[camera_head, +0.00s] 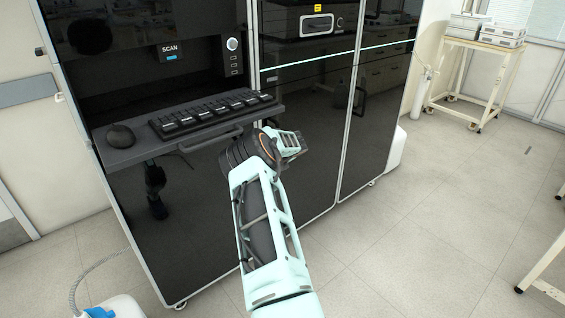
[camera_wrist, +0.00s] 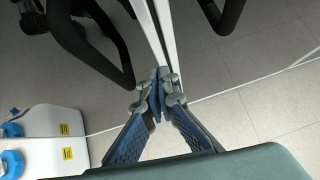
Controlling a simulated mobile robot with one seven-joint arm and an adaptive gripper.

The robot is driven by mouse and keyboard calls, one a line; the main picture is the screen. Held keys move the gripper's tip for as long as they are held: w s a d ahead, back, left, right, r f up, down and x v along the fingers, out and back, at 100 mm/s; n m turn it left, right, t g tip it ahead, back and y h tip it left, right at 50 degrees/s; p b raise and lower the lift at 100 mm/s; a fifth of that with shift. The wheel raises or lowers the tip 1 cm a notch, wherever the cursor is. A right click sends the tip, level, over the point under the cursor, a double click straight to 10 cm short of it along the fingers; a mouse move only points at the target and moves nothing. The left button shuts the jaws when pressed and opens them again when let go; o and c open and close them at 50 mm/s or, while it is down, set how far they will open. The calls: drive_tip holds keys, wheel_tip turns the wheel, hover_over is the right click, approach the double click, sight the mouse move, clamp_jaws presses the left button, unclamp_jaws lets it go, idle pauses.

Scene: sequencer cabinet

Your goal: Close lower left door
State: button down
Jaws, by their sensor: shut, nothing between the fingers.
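The lower left door (camera_head: 175,225) is a glossy black panel under the keyboard shelf in the head view. It looks close to flush with the cabinet front, though my arm covers part of it. In the wrist view, my gripper (camera_wrist: 159,84) is shut and empty. Its fingertips are at the pale door edges (camera_wrist: 153,38), with a dark handle (camera_wrist: 100,45) to the left and another dark handle (camera_wrist: 222,14) to the right. I cannot tell whether the fingertips touch the edge. The fingers are hidden in the head view.
The keyboard shelf (camera_head: 190,145) juts out above the door, with a keyboard (camera_head: 215,113) and mouse (camera_head: 120,136). A white container with a blue cap (camera_head: 108,308) stands at the lower left. The floor (camera_head: 430,225) to the right is open. A cart (camera_head: 475,70) stands farther back.

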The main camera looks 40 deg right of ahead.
drive_tip(key=d+v, duration=0.1)
drive_tip(key=v, duration=0.9)
drive_tip(key=shift+p, duration=0.35)
drive_tip(key=shift+s, duration=0.2)
